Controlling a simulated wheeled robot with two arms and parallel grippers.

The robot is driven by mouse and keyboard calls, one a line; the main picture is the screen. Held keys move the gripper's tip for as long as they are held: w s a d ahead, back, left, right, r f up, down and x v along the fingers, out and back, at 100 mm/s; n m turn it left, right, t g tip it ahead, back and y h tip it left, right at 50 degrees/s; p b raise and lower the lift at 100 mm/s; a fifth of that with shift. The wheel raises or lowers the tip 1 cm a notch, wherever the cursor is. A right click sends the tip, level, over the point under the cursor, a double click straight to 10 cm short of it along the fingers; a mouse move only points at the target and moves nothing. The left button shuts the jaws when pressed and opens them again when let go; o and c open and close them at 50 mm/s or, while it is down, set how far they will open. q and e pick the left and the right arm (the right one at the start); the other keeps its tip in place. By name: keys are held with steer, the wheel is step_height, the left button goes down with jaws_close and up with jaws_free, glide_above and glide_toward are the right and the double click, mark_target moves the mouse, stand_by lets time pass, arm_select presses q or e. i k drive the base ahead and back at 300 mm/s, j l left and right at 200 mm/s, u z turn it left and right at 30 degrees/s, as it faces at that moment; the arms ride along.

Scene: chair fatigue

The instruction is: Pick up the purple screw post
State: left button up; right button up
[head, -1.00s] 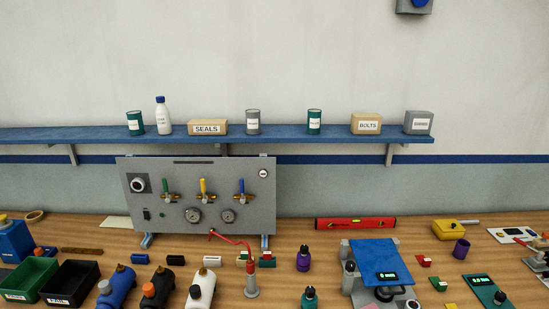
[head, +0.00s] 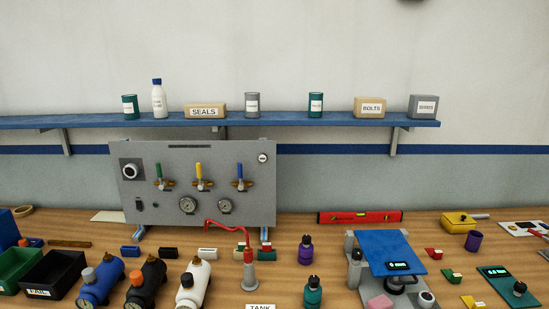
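A purple post with a black knob on top (head: 305,251) stands upright on the wooden bench, right of the grey and red post with the red hose and left of the blue-topped device. It looks like the purple screw post. A teal post of the same form (head: 313,292) stands nearer, just below it in the picture. A plain purple cup (head: 473,241) stands farther right. Neither of my grippers shows in the head view.
A grey valve panel (head: 150,215) stands behind on the bench. The blue-topped device (head: 385,245) is close on the right. Blue, black and white tanks (head: 192,284) stand front left. A red level (head: 360,217) lies at the back.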

mark_target(305, 255)
steer(key=i+l+u, duration=0.15)
steer(key=u, duration=0.2)
steer(key=i+l+u, duration=0.15)
steer(key=l+u, duration=0.2)
steer(key=i+l+u, duration=0.1)
steer(key=l+u, duration=0.25)
steer(key=j, duration=0.1)
